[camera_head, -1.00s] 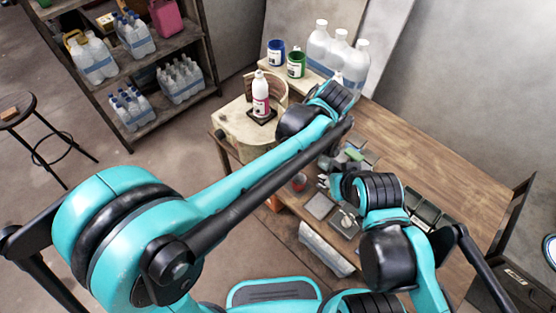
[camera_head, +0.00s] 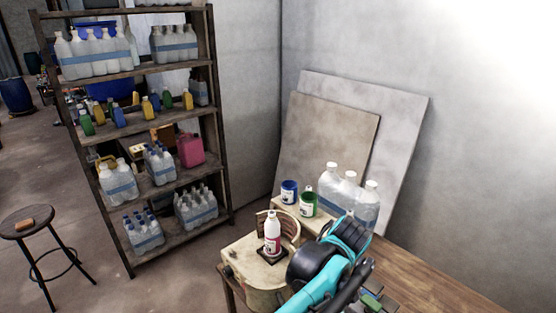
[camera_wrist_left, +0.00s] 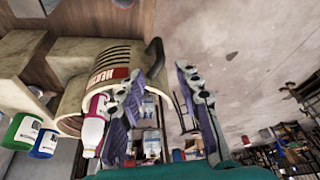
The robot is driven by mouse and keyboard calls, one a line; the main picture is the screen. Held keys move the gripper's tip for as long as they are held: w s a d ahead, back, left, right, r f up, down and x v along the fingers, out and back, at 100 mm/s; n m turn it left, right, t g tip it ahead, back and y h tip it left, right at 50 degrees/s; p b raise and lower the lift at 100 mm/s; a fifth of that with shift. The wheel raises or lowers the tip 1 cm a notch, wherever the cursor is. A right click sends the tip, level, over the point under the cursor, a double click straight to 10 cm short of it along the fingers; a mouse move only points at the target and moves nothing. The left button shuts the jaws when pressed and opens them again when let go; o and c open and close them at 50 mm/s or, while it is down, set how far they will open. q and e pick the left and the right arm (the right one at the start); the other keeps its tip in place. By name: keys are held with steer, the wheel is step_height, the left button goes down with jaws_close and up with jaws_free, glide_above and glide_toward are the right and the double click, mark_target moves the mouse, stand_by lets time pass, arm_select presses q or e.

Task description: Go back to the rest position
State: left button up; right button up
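My left arm's teal and black wrist (camera_head: 325,265) is at the lower middle of the head view, near the cream vat unit (camera_head: 245,262). In the left wrist view my left gripper (camera_wrist_left: 160,72) has its two fingers apart with nothing between them. A white bottle with a pink-red label (camera_head: 272,233) stands upright on a dark square pad by the vat. It also shows in the left wrist view (camera_wrist_left: 93,128), beside one finger and apart from it as far as I can tell. My right gripper is out of both views.
Blue (camera_head: 289,191) and green (camera_head: 308,203) cans and large clear jugs (camera_head: 348,190) stand behind the vat. The wooden table (camera_head: 430,285) extends right. A loaded shelf (camera_head: 135,75) is at the left, a stool (camera_head: 28,222) before it. Floor between them is open.

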arm_select(q)
steer(key=s+a+f+m+t+h+b, duration=0.1)
steer(key=s+a+f+m, duration=0.1)
steer(key=a, duration=0.6)
steer(key=s+a+f+m+t+h+b, duration=0.1)
steer(key=s+a+f+m+t+b, duration=0.1)
steer(key=a+m, duration=0.4)
steer(key=s+a+f+m+t+h+b, duration=0.1)
steer(key=s+a+f+m+t, duration=0.1)
steer(key=a, duration=0.8)
steer(key=s+f+m, duration=0.1)
steer(key=s+m, duration=0.1)
steer(key=s, duration=0.1)
steer(key=shift+s+a+f+h+b, duration=0.2)
steer(key=shift+f+h+b, duration=0.1)
steer(key=shift+h+b, duration=0.1)
